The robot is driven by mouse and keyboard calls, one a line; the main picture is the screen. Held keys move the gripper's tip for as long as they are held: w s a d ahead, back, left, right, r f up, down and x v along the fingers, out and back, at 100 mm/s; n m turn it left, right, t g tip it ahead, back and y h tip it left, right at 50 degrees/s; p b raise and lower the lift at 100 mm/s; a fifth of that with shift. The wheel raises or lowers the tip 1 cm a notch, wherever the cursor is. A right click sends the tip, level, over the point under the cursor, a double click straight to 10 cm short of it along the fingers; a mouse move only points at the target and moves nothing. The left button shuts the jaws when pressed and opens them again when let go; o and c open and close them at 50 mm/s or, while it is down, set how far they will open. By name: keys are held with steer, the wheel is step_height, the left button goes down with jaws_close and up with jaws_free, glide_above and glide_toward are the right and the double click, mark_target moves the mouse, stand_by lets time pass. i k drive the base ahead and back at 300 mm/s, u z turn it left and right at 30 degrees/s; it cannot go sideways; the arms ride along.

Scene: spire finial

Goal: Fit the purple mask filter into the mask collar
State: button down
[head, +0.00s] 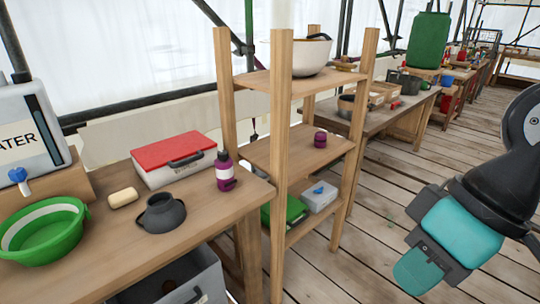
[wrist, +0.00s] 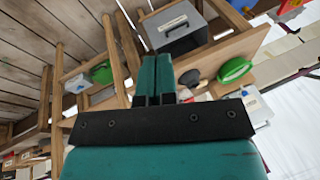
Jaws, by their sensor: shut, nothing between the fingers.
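The purple mask filter (head: 320,139) looks like a small dark-purple cylinder standing on the middle shelf of the wooden rack. The mask collar appears to be the dark grey, open-topped round piece (head: 162,213) on the wooden table at left, its opening facing up. A dark round shape (wrist: 190,78) beside the green bowl in the wrist view may be the same collar. My teal gripper (head: 418,272) hangs at the right over the floor, well apart from both. Its fingers (wrist: 155,66) are together and empty in the wrist view. I cannot make out the filter there.
The rack's posts (head: 281,170) stand between table and floor, with a shelf (head: 270,84) above the filter. A purple bottle (head: 225,171), red-lidded case (head: 174,158), cream block (head: 123,198) and green bowl (head: 43,229) surround the collar. Open floor (head: 375,235) lies right of the rack.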

mark_target(164, 214)
steer(key=z, duration=1.35)
steer(key=i, duration=2.3)
steer(key=u, duration=3.25)
steer(key=i, duration=0.5)
steer(key=u, duration=0.05)
